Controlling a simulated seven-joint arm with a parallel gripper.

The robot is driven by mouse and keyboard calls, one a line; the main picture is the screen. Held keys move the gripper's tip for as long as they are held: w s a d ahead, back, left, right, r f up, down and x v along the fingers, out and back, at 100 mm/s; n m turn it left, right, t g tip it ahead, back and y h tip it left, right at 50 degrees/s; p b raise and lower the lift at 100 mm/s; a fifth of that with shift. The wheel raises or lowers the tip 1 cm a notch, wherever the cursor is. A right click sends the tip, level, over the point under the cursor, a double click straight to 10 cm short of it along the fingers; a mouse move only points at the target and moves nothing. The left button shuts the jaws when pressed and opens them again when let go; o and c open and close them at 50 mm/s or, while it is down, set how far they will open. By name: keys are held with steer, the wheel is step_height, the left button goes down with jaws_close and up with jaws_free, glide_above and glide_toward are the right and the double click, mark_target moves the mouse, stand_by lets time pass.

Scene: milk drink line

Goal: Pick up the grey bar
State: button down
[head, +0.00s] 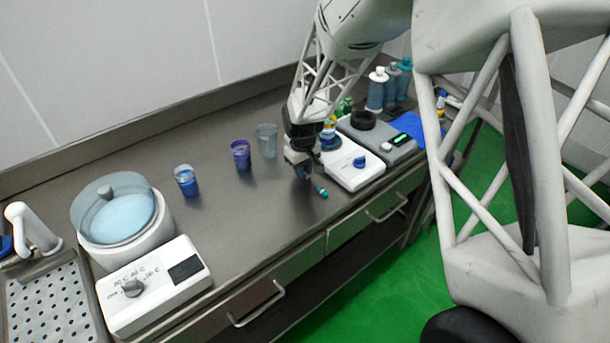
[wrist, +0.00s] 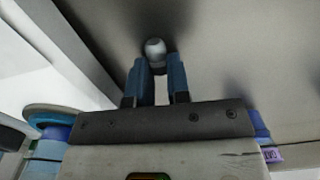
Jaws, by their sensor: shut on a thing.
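My gripper (head: 299,168) is low over the steel counter, just left of the white device with a blue knob. In the wrist view, its two blue fingers (wrist: 156,66) are shut on the grey bar (wrist: 155,48). The bar's rounded light grey end shows between and just beyond the fingertips; the rest is hidden. I cannot tell whether the bar touches the counter. In the head view I cannot make out the bar behind my fingers.
A small teal piece (head: 322,192) lies just right of my gripper. The white device (head: 355,178) stands close on the right. A grey cup (head: 267,141), purple cup (head: 241,155) and blue cup (head: 186,181) stand to the left. The counter's front middle (head: 255,225) is clear.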

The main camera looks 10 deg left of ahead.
steer(key=shift+r, duration=0.2)
steer(key=shift+r, duration=0.55)
step_height(320, 180, up, 2)
steer(key=shift+r, duration=0.1)
steer(key=s+d, duration=0.2)
steer(key=s, duration=0.3)
steer(key=s+d+r, duration=0.1)
steer(key=s+d, duration=0.1)
steer(key=s, duration=0.3)
steer(key=s+d, duration=0.2)
steer(key=s, duration=0.3)
steer(key=shift+r, duration=0.15)
